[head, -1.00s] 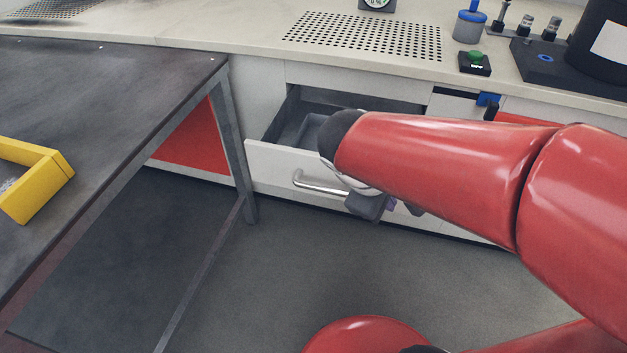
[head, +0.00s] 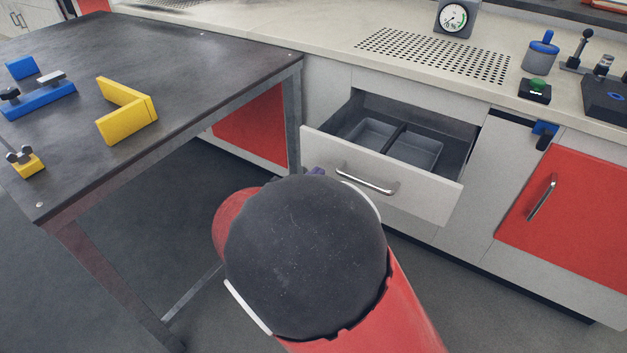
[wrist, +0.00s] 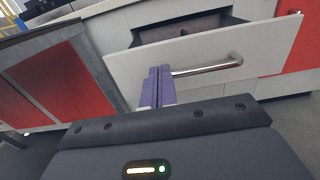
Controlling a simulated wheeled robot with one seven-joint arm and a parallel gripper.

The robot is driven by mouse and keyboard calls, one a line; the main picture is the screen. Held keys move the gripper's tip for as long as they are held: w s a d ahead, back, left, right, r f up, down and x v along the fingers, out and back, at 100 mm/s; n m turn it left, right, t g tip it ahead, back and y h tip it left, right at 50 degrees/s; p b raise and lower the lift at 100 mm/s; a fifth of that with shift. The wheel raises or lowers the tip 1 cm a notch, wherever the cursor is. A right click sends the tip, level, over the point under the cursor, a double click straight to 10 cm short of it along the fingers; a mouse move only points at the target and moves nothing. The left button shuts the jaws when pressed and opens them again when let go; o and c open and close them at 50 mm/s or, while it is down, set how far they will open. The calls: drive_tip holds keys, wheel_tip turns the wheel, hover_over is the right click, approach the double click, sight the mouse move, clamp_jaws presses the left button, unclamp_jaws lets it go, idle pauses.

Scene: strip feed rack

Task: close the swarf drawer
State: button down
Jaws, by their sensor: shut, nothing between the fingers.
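The swarf drawer (head: 430,197) stands pulled out of the cream bench, with a white front, a silver bar handle (head: 366,181) and grey bins inside. In the wrist view the drawer front (wrist: 262,46) fills the upper middle, with its handle (wrist: 208,67) to the right of my fingers. My gripper (wrist: 157,72) has purple fingers, shut and empty, pointing at the left part of the drawer front. I cannot tell whether the fingertips touch it.
A dark steel table (head: 200,60) stands left of the drawer, its leg (head: 293,120) close to the drawer's left side. A red cupboard door (head: 575,215) with a handle is to the right. A blue clip-like part (head: 544,131) hangs near the bench edge.

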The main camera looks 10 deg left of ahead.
sight(345, 145)
drive_tip(key=x, duration=1)
drive_tip(key=shift+w, duration=0.1)
drive_tip(key=shift+d, duration=0.1)
drive_tip(key=b+x, duration=0.2)
drive_tip(key=x, duration=2.2)
drive_tip(key=shift+w+f, duration=0.1)
drive_tip(key=shift+f, duration=0.1)
